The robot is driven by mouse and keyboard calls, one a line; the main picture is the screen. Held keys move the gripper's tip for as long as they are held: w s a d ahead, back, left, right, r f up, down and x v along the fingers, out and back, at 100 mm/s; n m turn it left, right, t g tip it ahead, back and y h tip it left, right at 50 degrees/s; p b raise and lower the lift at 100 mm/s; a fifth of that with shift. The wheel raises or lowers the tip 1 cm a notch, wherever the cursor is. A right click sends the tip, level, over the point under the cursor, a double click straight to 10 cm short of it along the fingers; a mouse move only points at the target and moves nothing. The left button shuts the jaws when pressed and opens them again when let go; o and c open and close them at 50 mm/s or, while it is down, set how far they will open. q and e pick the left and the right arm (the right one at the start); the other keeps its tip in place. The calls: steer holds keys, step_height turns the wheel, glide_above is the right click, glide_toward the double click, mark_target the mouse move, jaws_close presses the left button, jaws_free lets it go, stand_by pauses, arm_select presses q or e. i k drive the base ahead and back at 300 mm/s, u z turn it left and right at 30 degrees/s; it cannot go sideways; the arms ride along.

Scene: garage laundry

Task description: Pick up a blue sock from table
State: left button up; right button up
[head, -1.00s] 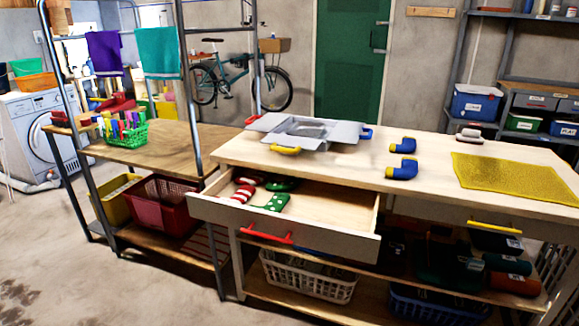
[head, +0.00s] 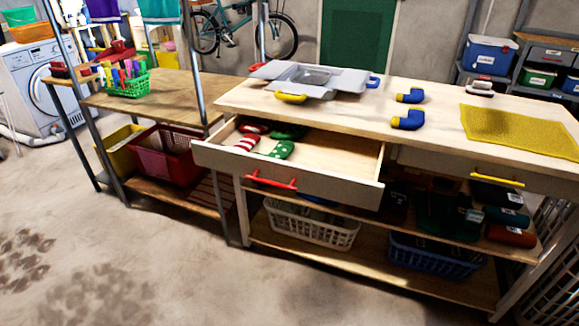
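Two blue socks with yellow cuffs lie on the light wooden table (head: 350,103). The farther sock (head: 411,95) and the nearer sock (head: 409,119) are right of the middle of the tabletop, close together but apart. Both lie between a grey open case and a yellow mat. Neither of my grippers shows in the head view.
The table's left drawer (head: 290,177) stands open toward me, with red-striped and green dotted socks inside. The grey case (head: 318,78) and the yellow mat (head: 520,132) lie on top. Baskets stand on the lower shelf.

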mark_target(415, 118)
steer(key=z, duration=0.55)
steer(key=k, duration=0.6)
steer(key=z, duration=0.85)
steer(key=i, duration=0.85)
steer(key=u, duration=0.85)
steer(key=i, duration=0.8)
steer(key=u, duration=0.9)
